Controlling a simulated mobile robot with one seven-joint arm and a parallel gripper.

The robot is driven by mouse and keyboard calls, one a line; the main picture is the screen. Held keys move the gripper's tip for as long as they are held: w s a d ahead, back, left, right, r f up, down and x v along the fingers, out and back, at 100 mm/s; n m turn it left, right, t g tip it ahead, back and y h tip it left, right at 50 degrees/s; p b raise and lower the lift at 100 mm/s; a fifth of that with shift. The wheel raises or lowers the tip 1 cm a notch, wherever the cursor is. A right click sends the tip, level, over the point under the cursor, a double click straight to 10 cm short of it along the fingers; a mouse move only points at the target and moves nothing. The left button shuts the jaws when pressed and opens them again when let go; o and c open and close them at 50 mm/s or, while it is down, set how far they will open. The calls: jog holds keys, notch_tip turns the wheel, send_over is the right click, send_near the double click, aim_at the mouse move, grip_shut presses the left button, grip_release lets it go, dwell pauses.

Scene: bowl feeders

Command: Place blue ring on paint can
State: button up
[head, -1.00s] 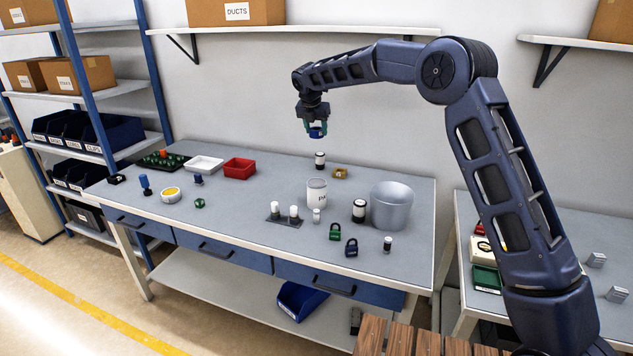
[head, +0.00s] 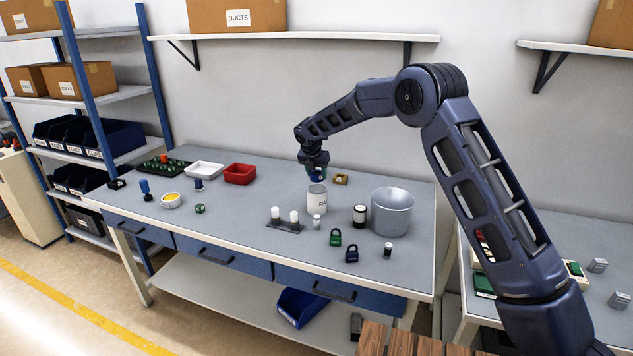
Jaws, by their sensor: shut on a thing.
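My gripper (head: 316,176) is right above the white paint can (head: 317,203), pointing down. It is shut on the blue ring (head: 317,178), which shows only as a small dark blue patch between the fingers. The ring is close over the can's open top; I cannot tell whether it touches the rim. The can stands upright on the grey workbench, with dark lettering on its side.
A large grey metal bucket (head: 392,211) and a dark jar with a white lid (head: 359,215) stand right of the can. Two padlocks, green (head: 335,237) and dark blue (head: 351,254), lie in front. Bare bench (head: 240,215) lies to the left.

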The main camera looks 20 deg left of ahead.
aim_at(317, 180)
jog(key=shift+f, duration=1.8)
jog(key=shift+f, duration=0.15)
jog(key=o, duration=1)
jog(key=shift+o, duration=0.2)
jog(key=v, duration=1.2)
